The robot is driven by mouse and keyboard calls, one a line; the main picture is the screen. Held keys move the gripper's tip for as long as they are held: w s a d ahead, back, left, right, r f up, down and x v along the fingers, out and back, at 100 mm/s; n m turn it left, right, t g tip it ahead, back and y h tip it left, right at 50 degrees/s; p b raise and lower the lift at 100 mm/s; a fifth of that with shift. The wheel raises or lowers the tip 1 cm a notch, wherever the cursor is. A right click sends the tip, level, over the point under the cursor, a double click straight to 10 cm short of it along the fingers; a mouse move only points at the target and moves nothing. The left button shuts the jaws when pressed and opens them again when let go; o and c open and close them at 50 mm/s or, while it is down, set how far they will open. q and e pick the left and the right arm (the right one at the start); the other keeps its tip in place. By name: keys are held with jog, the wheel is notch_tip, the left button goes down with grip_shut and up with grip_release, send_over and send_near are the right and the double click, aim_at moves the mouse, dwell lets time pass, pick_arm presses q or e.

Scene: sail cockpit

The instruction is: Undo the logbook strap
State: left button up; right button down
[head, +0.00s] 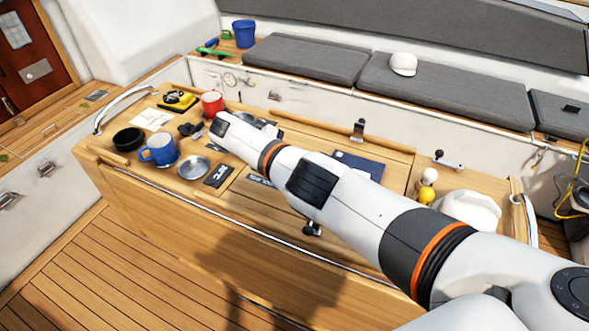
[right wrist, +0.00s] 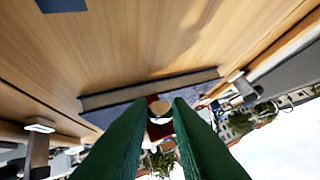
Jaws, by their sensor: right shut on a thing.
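The logbook (right wrist: 110,116) shows in the right wrist view as a dark blue cover with a pale page edge, lying on the wood table. A dark red strap (right wrist: 152,99) with a round beige piece shows at its edge. My right gripper (right wrist: 160,106), with green fingers, is shut on the strap's end at the book's edge. The fingertips partly hide the strap, so I cannot tell whether its fastening is undone. In the head view my right arm reaches across the table and its gripper is hidden. My left gripper is not in view.
A yellow ball (head: 426,195) sits at the right. Grey cushions (head: 310,58) lie behind.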

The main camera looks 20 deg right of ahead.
jog(key=shift+f, duration=0.1)
dwell(0.3)
jog(key=c, duration=1.4)
grip_release()
jog(key=shift+o, duration=0.2)
